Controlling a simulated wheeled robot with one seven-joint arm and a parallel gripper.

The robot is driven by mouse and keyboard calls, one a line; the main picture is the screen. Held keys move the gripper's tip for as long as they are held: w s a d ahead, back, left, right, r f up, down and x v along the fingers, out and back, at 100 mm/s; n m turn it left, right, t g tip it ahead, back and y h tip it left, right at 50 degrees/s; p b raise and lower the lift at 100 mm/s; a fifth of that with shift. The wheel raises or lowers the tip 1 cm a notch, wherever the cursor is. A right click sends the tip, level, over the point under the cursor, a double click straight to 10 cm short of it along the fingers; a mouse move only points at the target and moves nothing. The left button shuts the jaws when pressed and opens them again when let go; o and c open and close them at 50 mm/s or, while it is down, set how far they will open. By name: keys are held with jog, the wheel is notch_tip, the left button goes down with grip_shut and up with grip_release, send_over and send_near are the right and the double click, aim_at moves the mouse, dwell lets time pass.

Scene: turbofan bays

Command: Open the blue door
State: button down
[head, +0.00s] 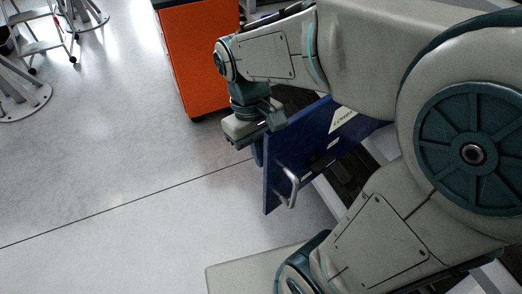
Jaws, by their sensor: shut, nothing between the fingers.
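The blue door (298,152) is right of centre in the head view, a flat panel with a pale label near its top. It stands out at an angle, and dark space shows around its right part. A silver bar handle (289,188) is on its near face, close to the free left edge. My gripper (259,141) is shut and empty at the upper left corner of the door, away from the handle. Its fingertips are partly hidden, and I cannot tell whether they touch the door. My arm hides the door's upper right part.
An orange cabinet (197,62) on casters stands behind my gripper. A step stool (38,32) and grey metal legs (22,88) are at the far left. The pale floor left of the door is clear.

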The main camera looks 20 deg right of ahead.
jog(key=p+v, duration=0.7)
jog(key=v, duration=0.2)
